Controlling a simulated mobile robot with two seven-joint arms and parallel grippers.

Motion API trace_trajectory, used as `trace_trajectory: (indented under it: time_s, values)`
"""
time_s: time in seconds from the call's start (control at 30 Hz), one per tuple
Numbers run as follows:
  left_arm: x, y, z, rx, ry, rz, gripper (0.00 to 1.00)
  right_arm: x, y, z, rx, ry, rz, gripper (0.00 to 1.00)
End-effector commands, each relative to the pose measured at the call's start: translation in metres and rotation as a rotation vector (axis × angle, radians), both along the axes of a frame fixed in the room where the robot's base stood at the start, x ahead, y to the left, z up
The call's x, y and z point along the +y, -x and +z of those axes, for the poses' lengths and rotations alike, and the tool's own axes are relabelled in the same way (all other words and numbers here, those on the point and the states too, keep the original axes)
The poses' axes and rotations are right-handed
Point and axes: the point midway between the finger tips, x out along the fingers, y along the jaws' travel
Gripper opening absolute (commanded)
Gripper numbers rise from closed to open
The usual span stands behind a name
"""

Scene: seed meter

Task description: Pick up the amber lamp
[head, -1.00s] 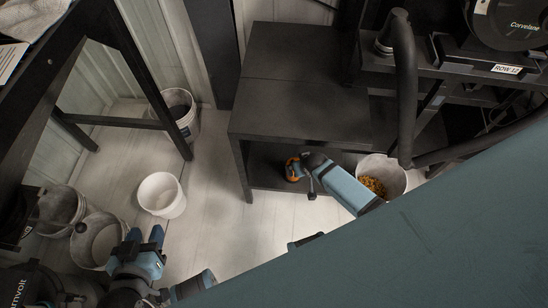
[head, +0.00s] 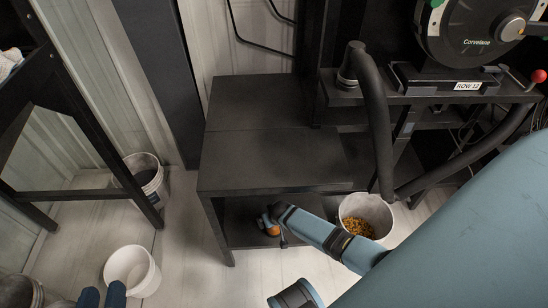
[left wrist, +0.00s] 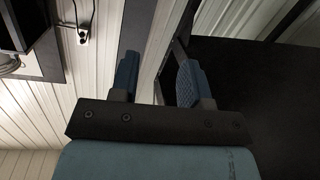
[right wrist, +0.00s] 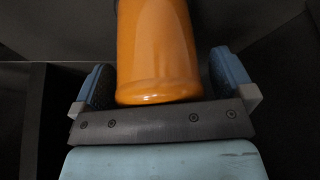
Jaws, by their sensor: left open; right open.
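The amber lamp (head: 270,226) is an orange body with dark parts, low at the front of the black bench's lower shelf. In the right wrist view, its smooth orange cylinder (right wrist: 158,50) stands between the two fingers of my right gripper (right wrist: 163,72). That gripper is open, with a visible gap on each side of the cylinder. The lamp's far end is cut off by the frame. My left gripper (head: 102,297) shows only its blue fingertips at the bottom left of the head view, beside a white bucket. In the left wrist view it is open and empty (left wrist: 157,78).
The black bench (head: 265,160) overhangs the lower shelf. A bucket of yellow grain (head: 362,222) stands right of the bench, near my right arm. A black hose (head: 372,120) hangs above it. A white bucket (head: 132,270) and a dark-filled bucket (head: 146,178) stand on the left floor.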

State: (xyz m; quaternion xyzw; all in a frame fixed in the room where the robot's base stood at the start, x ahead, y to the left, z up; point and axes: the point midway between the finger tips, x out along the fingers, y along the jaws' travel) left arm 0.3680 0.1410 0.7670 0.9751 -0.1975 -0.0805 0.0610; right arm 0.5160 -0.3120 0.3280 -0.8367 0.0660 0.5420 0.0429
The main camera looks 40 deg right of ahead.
Motion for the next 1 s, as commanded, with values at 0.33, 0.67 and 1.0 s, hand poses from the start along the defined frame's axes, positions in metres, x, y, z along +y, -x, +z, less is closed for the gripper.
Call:
trace_trajectory:
  time_s: [0.33,0.67,1.0]
  values:
    - [0.000,0.000,0.000,0.001,0.000,0.000,0.43,0.000,0.000,0.001,0.000,0.000,0.000,0.56]
    - [0.000,0.000,0.000,0.003,-0.003,0.000,0.43,0.000,0.000,0.002,0.000,0.000,0.000,0.51]
    - [0.014,0.010,-0.028,0.144,-0.083,0.026,0.43,-0.003,0.003,0.030,-0.002,-0.001,0.000,0.51]
